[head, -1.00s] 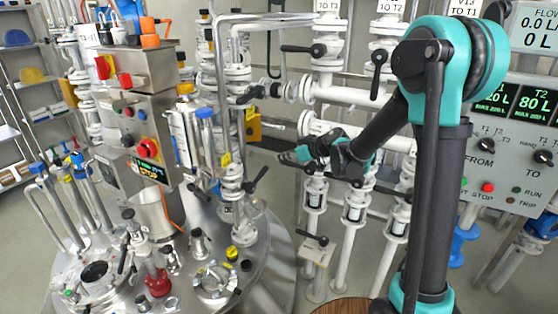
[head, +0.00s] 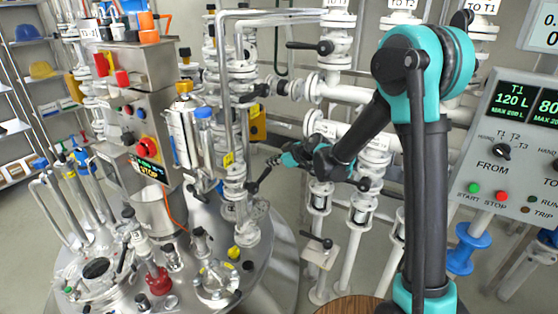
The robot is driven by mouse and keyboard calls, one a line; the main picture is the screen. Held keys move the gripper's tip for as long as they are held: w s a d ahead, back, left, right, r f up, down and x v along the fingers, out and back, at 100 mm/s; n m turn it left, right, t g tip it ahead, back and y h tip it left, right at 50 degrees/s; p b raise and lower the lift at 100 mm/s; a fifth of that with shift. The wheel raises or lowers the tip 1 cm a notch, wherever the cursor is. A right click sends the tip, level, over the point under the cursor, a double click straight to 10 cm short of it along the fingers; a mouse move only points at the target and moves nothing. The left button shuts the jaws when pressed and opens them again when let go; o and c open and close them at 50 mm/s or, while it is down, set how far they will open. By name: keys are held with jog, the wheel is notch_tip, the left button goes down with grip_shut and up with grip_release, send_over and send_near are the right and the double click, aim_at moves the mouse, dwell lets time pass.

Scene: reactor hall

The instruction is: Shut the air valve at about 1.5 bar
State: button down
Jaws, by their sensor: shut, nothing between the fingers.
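My gripper (head: 276,160) is shut and empty, at the end of my teal and black arm. It points left, toward the pipework on the steel reactor vessel. A black lever handle (head: 259,181) on that pipework is just below and left of the fingertips. In the picture a small gap shows between them; I cannot tell the depth. No label on this lever is readable, so I cannot tell whether it is the air valve. No pressure gauge reading can be made out.
The reactor lid (head: 190,270) carries several fittings. A control box (head: 140,110) with a red and yellow knob stands above it. White pipes with black levers (head: 315,47) stand behind my gripper. A pump panel (head: 515,150) is at the right.

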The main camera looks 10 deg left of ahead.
aim_at(269, 172)
jog(key=shift+w+a+f, duration=0.1)
jog(key=shift+w+f, duration=0.15)
jog(key=shift+f, duration=0.7)
jog(key=shift+w+a+f, duration=0.1)
jog(key=shift+w+f, duration=0.15)
jog(key=shift+f, duration=0.65)
jog(key=shift+w+d+f+m+g, duration=0.25)
jog(key=shift+w+f+m+g, duration=0.25)
jog(key=shift+f+g, duration=0.15)
jog(key=shift+f+m+g+y, duration=0.3)
jog(key=shift+f+g, duration=0.05)
jog(key=shift+f, duration=0.1)
